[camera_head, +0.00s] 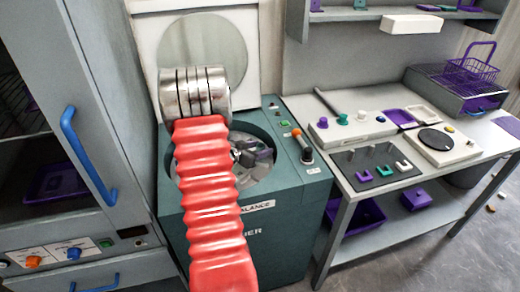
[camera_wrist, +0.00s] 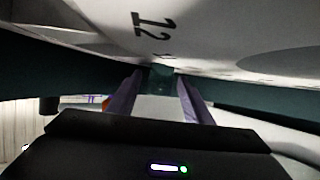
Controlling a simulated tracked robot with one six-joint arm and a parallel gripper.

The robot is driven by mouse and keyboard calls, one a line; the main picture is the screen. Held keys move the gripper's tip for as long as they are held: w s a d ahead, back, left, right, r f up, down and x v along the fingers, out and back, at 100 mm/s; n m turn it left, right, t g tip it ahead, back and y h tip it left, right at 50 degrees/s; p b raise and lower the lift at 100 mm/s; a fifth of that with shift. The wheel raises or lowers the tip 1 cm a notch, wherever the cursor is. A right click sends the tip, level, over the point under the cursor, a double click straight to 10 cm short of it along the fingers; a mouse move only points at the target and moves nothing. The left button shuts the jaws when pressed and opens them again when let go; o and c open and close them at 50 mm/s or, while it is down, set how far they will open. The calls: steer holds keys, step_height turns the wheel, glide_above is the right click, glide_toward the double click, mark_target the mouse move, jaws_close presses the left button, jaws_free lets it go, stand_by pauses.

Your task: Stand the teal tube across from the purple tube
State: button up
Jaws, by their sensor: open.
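The centrifuge (camera_head: 262,215), labelled "BALANCE", stands with its lid (camera_head: 200,50) raised. Its round bowl (camera_head: 268,170) is partly hidden by my red arm. Grey rotor parts show in the bowl, but I cannot make out a purple tube there. A small teal piece (camera_head: 342,120) and a purple piece (camera_head: 323,122) stand in a pale block on the bench; I cannot tell whether they are the tubes. My gripper (camera_wrist: 158,76) is open, with two purplish fingers apart and nothing seen between them. A pale surface marked "12" (camera_wrist: 152,24) is close beyond them.
The bench (camera_head: 345,190) at right holds a dark plate with coloured U-shaped pieces (camera_head: 375,165), a white scale-like device (camera_head: 440,145) and a purple basket (camera_head: 472,70). A grey cabinet with a blue handle (camera_head: 88,155) stands at left. Purple bins (camera_head: 360,215) sit below the bench.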

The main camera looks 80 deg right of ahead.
steer(key=shift+r, duration=0.2)
steer(key=v, duration=1.2)
stand_by(0.8)
